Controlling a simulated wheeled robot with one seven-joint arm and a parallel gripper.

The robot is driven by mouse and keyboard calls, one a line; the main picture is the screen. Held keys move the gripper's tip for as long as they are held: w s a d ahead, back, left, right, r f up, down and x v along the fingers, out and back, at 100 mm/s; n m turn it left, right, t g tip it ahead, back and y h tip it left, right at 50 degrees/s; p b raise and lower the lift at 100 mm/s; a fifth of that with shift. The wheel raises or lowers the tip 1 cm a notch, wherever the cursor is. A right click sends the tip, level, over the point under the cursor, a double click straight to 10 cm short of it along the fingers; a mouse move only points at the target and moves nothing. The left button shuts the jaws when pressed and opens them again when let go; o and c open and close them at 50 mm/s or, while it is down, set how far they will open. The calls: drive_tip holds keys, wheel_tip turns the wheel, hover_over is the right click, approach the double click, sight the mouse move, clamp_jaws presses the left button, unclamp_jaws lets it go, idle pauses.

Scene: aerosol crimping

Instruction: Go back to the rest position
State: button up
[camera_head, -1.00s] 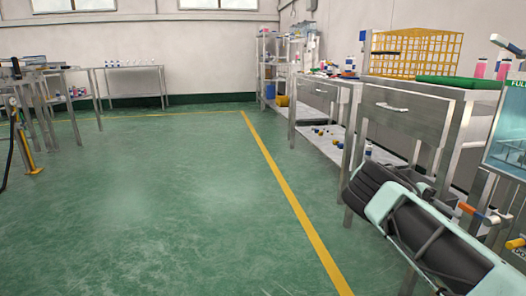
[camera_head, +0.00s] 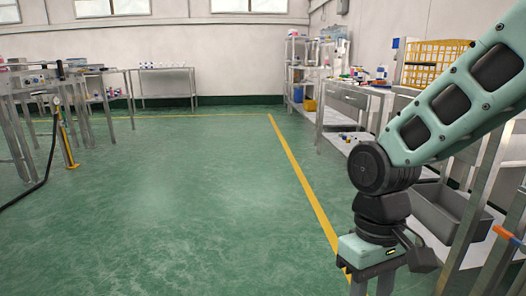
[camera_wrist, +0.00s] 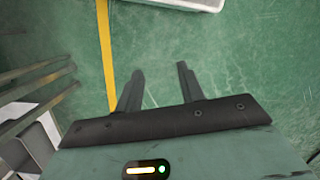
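My gripper (camera_head: 371,286) hangs at the bottom right of the head view, pointing down, with my arm reaching in from the upper right. Its fingertips are cut off by the lower edge there. In the wrist view my gripper (camera_wrist: 160,67) shows two dark fingers spread apart, with only green floor between them. It is open and holds nothing.
Steel benches (camera_head: 345,103) line the right side, close to my arm. A grey bin (camera_head: 452,212) is behind my wrist. A yellow wire basket (camera_head: 425,62) stands on a bench. Left are metal tables (camera_head: 105,75) and a yellow stand (camera_head: 68,148). The middle floor is clear.

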drive_tip(key=s+a+r+n+t, duration=0.2)
drive_tip(key=s+a+n, duration=0.1)
drive_tip(key=s, duration=0.6)
wheel_tip(320, 180, up, 38)
drive_tip(key=p, duration=3.8)
drive_tip(key=shift+s+y+p, duration=0.25)
drive_tip(key=shift+y+p, duration=0.05)
drive_tip(key=shift+y, duration=0.1)
drive_tip(key=shift+d, duration=0.2)
